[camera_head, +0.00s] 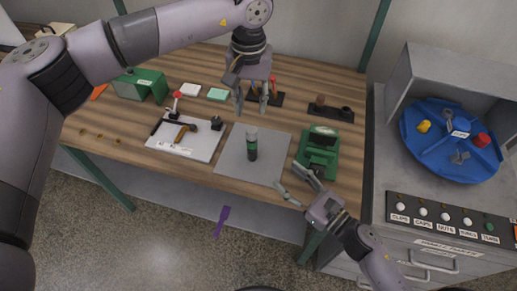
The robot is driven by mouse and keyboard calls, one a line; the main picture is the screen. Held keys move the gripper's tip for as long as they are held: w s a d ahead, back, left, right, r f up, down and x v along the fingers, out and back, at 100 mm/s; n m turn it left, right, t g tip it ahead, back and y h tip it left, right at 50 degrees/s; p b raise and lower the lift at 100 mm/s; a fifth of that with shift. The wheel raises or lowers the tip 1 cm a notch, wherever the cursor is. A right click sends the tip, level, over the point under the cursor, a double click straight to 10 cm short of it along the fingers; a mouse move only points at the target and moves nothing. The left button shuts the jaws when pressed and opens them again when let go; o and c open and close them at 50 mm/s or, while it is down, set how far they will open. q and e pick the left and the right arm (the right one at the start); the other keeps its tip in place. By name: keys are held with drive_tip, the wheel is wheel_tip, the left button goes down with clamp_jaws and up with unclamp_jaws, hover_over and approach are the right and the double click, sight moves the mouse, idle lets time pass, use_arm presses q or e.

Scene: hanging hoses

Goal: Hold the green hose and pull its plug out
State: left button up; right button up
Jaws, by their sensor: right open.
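I see no green hose and no plug in the head view. My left gripper (251,106) hangs over the middle of the bench, fingers pointing down and apart, with nothing seen between them. My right gripper (291,182) is low at the bench's front edge, open and empty, near a green machine (318,151).
The wooden bench (105,120) holds a white board with tools (195,147), a green box (140,85) and a dark rack (331,112). A grey cabinet with a blue round tray (411,135) stands right.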

sight(256, 149)
drive_tip(key=x, duration=1.4)
drive_tip(key=shift+w+a, duration=0.1)
clamp_jaws()
use_arm(q)
drive_tip(key=shift+o, duration=0.4)
